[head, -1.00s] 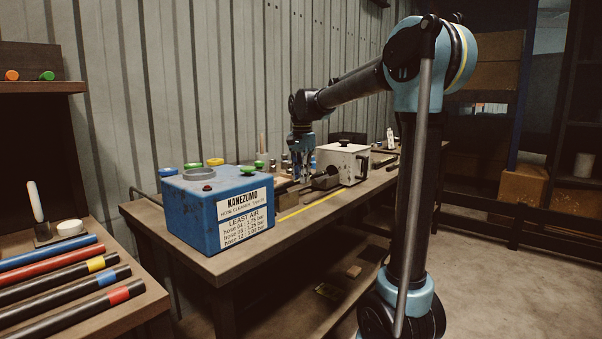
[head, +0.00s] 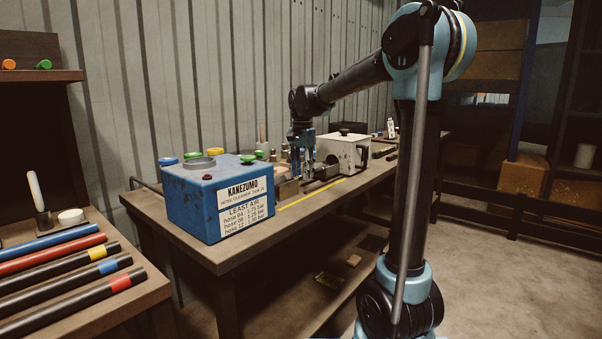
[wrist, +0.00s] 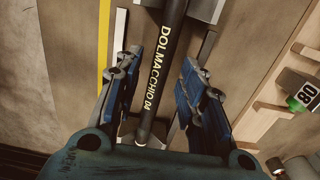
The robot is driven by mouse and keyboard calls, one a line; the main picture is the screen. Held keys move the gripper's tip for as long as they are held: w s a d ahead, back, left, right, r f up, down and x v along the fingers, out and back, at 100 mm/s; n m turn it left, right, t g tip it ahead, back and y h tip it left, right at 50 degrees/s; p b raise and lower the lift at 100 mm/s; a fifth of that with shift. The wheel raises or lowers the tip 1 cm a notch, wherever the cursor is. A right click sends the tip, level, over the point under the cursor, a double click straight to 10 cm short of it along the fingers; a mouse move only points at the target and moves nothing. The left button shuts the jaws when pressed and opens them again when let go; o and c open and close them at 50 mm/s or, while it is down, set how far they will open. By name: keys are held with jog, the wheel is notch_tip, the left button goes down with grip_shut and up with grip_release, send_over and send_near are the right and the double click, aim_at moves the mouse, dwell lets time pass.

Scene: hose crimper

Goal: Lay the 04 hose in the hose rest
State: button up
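The 04 hose (wrist: 166,60), thin and black with the lettering "DOLMACCHIO 04", runs lengthwise between my fingers in the wrist view. A grey metal block (wrist: 207,10) is at the hose's upper end there; it may be part of the hose rest, but I cannot tell for sure. My gripper (wrist: 158,88) is open, one blue finger on each side of the hose, with gaps between pads and hose. In the head view my gripper (head: 309,178) points down low over the bench, just in front of the pale crimper box (head: 343,151).
The blue hose cleaner (head: 205,205) stands at the bench's near end. A yellow line (head: 312,194) runs along the bench (head: 240,257). Several coloured hoses (head: 60,262) lie on a left shelf. A green-capped item marked 08 (wrist: 302,97) sits beside wooden rack parts.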

notch_tip(320, 180, up, 12)
dwell(0.8)
jog(key=shift+f, duration=0.1)
jog(key=s+d+f+n+t, duration=0.1)
jog(key=s+d+f+n, duration=0.2)
jog(key=s+d+f, duration=0.7)
jog(key=s+d+f+n+t, duration=0.1)
jog(key=s+d+f+n, duration=0.1)
jog(key=s+d+f, duration=0.9)
jog(key=s+f+n, duration=0.2)
jog(key=s+f, duration=0.9)
jog(key=shift+n, duration=0.4)
